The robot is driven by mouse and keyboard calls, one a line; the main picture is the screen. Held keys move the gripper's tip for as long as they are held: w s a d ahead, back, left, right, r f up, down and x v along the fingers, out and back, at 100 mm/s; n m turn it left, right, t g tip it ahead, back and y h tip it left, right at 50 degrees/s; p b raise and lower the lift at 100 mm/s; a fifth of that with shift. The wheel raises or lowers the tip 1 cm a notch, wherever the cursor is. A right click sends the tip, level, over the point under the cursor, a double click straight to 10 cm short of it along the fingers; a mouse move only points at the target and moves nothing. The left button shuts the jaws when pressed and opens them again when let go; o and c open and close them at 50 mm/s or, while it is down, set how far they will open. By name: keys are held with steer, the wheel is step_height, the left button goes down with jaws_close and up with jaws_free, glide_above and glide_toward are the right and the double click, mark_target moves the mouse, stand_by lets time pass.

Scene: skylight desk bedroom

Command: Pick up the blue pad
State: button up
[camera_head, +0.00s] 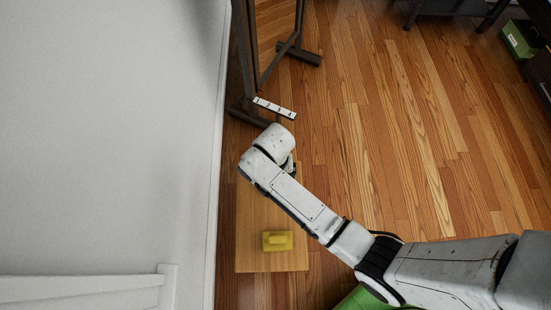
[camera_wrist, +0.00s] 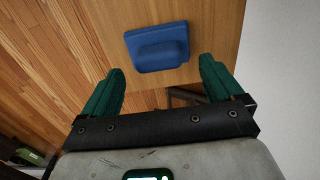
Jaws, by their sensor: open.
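The blue pad (camera_wrist: 158,46) lies on a light wooden surface in the wrist view, with a raised grip-like part on its top. My gripper (camera_wrist: 160,86) is open, with its two green fingers spread to either side below the pad in the picture. The fingers are apart from the pad and nothing is between them. In the head view my arm covers the far part of the small wooden table, and the blue pad is hidden there.
A yellow object (camera_head: 277,241) sits on the near part of the wooden table (camera_head: 257,260). A white wall (camera_head: 110,130) runs along the left. A dark-framed stand (camera_head: 245,60) rises behind the table. The wooden floor (camera_head: 370,130) to the right is clear.

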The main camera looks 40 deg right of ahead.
step_height(320, 180, down, 4)
steer(key=shift+s+f+b, duration=0.1)
steer(key=shift+b, duration=0.35)
steer(key=c, duration=1.1)
